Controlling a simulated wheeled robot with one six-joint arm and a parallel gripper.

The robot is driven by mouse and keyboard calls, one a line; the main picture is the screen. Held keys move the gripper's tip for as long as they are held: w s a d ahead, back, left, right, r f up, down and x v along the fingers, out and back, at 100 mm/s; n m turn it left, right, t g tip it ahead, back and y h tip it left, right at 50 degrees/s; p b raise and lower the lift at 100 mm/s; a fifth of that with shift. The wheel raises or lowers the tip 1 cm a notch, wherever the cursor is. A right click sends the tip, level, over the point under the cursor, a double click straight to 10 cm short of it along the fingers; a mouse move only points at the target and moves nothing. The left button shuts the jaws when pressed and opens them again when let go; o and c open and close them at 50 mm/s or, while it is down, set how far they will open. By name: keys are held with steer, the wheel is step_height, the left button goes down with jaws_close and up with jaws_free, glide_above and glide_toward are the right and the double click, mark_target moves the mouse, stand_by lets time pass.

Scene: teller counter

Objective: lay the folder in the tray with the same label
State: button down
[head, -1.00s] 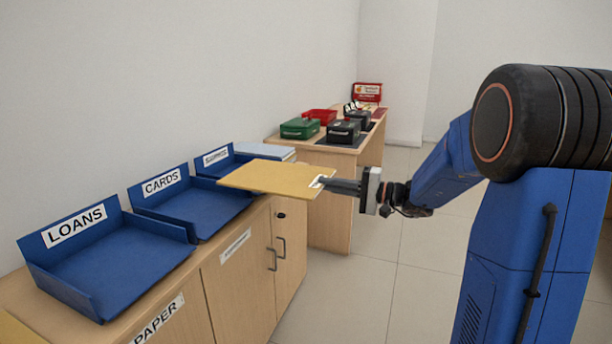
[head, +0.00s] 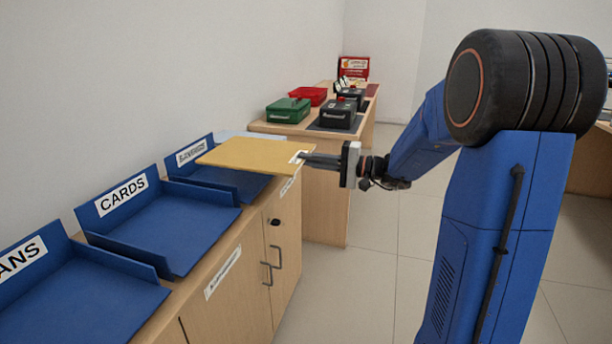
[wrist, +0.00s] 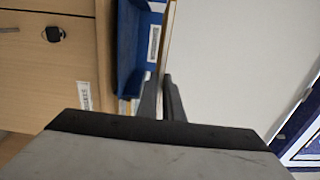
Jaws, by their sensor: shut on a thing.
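My gripper (head: 303,157) is shut on the near edge of a flat yellow folder (head: 250,154). The folder is level and in the air, in front of and partly covering the farthest blue tray (head: 243,183). A small white label by my fingers is too small to read. The middle tray (head: 180,222) reads CARDS; the nearest tray (head: 85,300) shows only "ANS". All the trays look empty where visible. In the wrist view the fingers (wrist: 162,98) hold the folder's thin edge (wrist: 169,42), with a blue tray beside it.
The trays stand on a wooden cabinet (head: 235,290) along the wall. Beyond it a desk (head: 325,185) bears a green box (head: 288,111), a red tray (head: 310,96) and a black box (head: 338,113). The floor (head: 375,270) right of the cabinet is clear.

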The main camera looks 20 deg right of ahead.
step_height(320, 180, down, 6)
steer(key=w+a+f, duration=0.1)
steer(key=a, duration=0.1)
steer(key=w+a+f, duration=0.1)
steer(key=w+a, duration=0.1)
steer(key=a, duration=0.1)
steer(key=w+a+f, duration=0.1)
steer(key=w+a, duration=0.1)
steer(key=shift+w+a, duration=0.1)
steer(key=shift+a, duration=0.25)
stand_by(0.7)
stand_by(0.4)
steer(key=c, duration=1.8)
jaws_free()
steer(key=shift+c, duration=0.2)
